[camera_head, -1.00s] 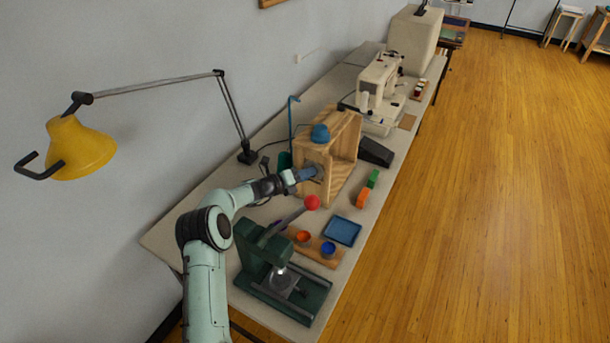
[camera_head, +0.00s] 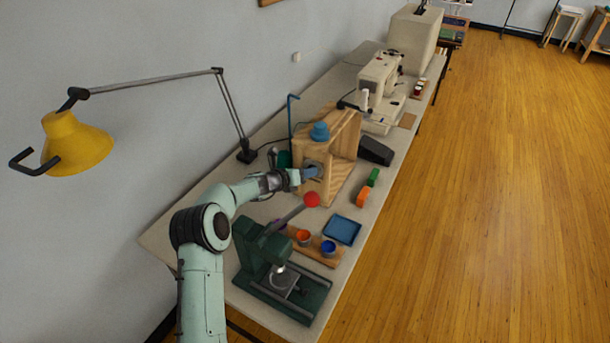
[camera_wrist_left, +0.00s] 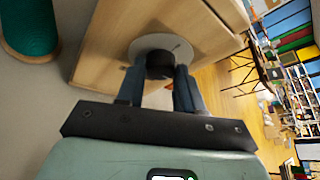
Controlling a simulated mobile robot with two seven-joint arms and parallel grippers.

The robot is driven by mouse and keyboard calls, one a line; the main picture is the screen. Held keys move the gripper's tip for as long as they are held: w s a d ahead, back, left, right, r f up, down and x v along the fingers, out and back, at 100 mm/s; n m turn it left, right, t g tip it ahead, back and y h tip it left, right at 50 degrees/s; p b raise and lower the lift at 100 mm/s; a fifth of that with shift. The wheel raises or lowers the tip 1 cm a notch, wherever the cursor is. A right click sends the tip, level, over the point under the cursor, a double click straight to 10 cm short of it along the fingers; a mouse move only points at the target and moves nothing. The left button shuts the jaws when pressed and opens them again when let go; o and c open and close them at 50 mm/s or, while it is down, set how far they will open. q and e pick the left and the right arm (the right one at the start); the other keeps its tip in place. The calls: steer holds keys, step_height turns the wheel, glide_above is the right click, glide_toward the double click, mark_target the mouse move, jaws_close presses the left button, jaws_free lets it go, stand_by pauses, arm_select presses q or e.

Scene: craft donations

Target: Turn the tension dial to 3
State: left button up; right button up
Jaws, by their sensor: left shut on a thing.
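The tension dial (camera_wrist_left: 160,66) is a dark round knob on a pale round plate (camera_wrist_left: 178,45), set on the face of a light wooden box (camera_wrist_left: 104,50). In the left wrist view the fingers of my left gripper (camera_wrist_left: 159,84) lie on both sides of the knob and are shut on it. In the head view my left gripper (camera_head: 312,172) is at the near face of the wooden box (camera_head: 343,148), and its fingers hide most of the dial. A small mark shows on the plate, but no numbers can be read. My right gripper is in neither view.
A green press (camera_head: 272,262) with a red-knobbed lever (camera_head: 312,200) stands close in front of my left forearm. A blue tray (camera_head: 342,230) and a board with small cups (camera_head: 328,248) lie nearby. A yellow lamp (camera_head: 75,145) hangs at left.

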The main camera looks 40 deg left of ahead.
arm_select(q)
steer(key=shift+d+r+m+y+b, duration=0.1)
steer(key=shift+d+m+y+b, duration=0.05)
steer(key=shift+m+y+b, duration=0.4)
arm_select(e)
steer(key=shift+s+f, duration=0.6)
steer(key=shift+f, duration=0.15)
arm_select(q)
steer(key=o, duration=1)
steer(key=shift+o, duration=0.2)
steer(key=b+v, duration=0.2)
steer(key=v, duration=1.1)
steer(key=shift+r+b, duration=0.3)
steer(key=shift+b, duration=0.1)
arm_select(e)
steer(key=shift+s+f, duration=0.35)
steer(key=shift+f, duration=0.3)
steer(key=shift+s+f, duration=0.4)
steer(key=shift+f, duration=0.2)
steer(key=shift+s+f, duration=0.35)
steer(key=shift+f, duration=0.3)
